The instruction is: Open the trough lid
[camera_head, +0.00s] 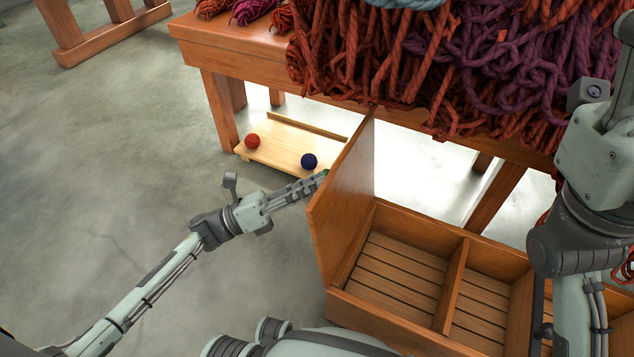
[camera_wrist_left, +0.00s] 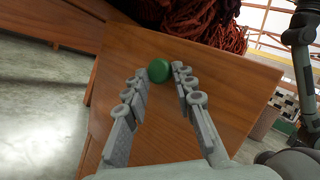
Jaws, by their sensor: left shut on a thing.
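The wooden trough (camera_head: 388,318) is at the lower right of the head view, with slatted compartments. Its lid (camera_head: 345,195) stands steeply raised at the trough's left end, and the left compartment is uncovered. In the left wrist view the lid (camera_wrist_left: 225,95) is a broad wooden panel with a green knob (camera_wrist_left: 158,70). My left gripper (camera_head: 322,177) is at the lid's left face, its fingers shut on the knob, which the head view mostly hides. My right arm rises at the right edge; its fingers are not visible.
A wooden table (camera_head: 250,57) heaped with rust and purple yarn (camera_head: 470,60) stands behind the trough. Beneath it a low pale board (camera_head: 280,150) carries a red ball (camera_head: 252,141) and a blue ball (camera_head: 309,161). Clear concrete floor lies to the left.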

